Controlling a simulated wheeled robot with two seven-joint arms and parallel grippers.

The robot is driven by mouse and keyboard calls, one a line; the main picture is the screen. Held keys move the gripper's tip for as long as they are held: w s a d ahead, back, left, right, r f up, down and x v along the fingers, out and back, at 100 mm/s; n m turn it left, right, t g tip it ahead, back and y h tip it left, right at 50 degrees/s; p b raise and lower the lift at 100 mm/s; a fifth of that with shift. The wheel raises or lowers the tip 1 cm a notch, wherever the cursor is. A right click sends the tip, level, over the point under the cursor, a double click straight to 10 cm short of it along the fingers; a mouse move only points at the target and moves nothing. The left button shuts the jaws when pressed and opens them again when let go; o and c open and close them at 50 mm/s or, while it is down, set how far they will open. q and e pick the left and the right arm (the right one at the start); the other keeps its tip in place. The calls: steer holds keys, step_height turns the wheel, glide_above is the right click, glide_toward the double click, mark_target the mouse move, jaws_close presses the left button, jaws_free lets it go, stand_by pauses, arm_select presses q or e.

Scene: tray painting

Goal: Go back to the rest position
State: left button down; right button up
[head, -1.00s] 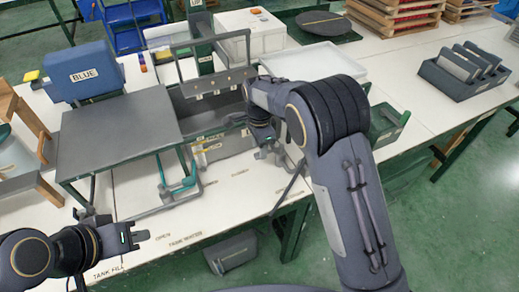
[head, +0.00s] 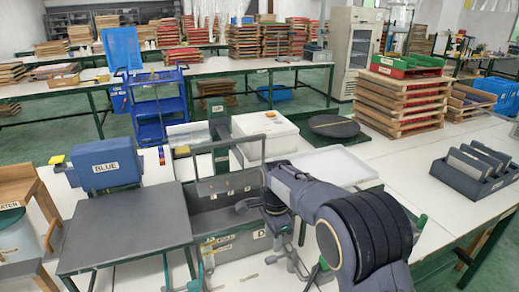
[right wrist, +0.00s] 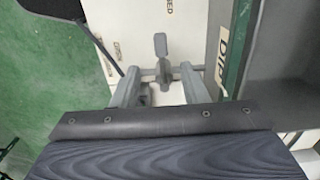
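My right gripper (head: 288,262) hangs down at the end of my right arm, in front of the grey tank (head: 230,236) in the head view. In the right wrist view its two fingers (right wrist: 158,76) stand apart. A small grey handle-like part (right wrist: 162,66) shows between and beyond them; I cannot tell whether they touch it. Nothing is clearly held. My left gripper is outside the head view. My right forearm hides part of the table and the tank's right side.
A grey platform (head: 125,222) and a blue box marked BLUE (head: 105,165) stand left of the tank. Behind are a white box (head: 264,124), a white tray (head: 330,165) and a dark disc (head: 333,125). A slotted rack (head: 474,178) is at right. Bare white table lies between.

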steer(key=s+d+r+n+t+y, duration=0.1)
steer(key=s+d+r+n+y, duration=0.15)
steer(key=s+d+r, duration=0.4)
steer(key=s+d+r+n+t+y, duration=0.1)
steer(key=s+d+r+n+y, duration=0.15)
steer(key=s+d, duration=0.55)
steer(key=s+f+n+t+h, duration=0.1)
steer(key=s+n, duration=0.6)
steer(key=s, duration=1)
steer(key=f+t, duration=0.1)
steer(key=t, duration=0.1)
steer(key=shift+d+t, duration=0.3)
steer(key=shift+d, duration=0.05)
